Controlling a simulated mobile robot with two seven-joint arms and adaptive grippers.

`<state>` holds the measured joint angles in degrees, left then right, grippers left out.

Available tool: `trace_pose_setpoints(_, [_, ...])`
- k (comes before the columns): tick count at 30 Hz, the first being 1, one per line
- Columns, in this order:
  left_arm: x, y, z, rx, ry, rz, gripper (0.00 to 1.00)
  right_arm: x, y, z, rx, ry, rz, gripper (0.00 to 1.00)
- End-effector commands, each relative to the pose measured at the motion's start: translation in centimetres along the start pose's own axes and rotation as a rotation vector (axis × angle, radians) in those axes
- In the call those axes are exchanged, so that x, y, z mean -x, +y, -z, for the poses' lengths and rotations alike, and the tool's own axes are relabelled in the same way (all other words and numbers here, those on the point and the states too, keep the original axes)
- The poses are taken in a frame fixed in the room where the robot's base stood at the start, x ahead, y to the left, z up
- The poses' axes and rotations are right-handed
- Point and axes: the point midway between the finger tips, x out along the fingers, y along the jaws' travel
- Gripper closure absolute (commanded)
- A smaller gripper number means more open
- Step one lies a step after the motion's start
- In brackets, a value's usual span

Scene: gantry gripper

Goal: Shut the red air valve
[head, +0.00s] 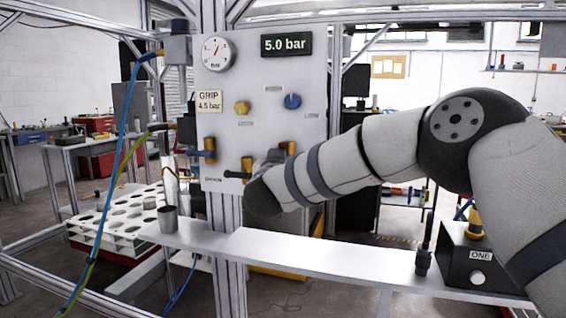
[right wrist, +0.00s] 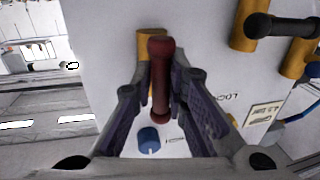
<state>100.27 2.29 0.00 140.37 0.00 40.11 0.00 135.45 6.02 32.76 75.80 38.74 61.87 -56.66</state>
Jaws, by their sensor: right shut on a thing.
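The red valve handle (right wrist: 161,80) runs up and down the right wrist view, in front of its brass body (right wrist: 150,42) on the panel. My right gripper (right wrist: 160,88) has one finger on each side of the handle and is shut on it. In the head view the arm comes in from the right, and its wrist hides the red handle. Only the brass top of that valve (head: 288,147) shows there. My left gripper is in neither view.
The white panel (head: 222,130) carries a gauge (head: 216,53), a "5.0 bar" display (head: 286,44), a yellow knob (head: 242,107), a blue knob (head: 292,101) and a black-handled valve (head: 237,175). Below are a shelf (head: 290,255), a metal cup (head: 168,219) and a black box (head: 470,262).

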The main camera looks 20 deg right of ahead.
Motion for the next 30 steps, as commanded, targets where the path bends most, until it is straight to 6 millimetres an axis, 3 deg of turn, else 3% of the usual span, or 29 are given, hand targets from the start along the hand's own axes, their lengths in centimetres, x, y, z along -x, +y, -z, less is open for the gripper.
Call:
trace_pose_setpoints(11, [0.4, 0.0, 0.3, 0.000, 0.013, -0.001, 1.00, 0.1, -0.2, -0.1, -0.113, 0.021, 0.003, 1.00])
trace_pose_setpoints(30, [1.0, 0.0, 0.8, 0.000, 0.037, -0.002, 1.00, 0.0, -0.4, -0.2, -0.689, 0.133, 0.003, 1.00])
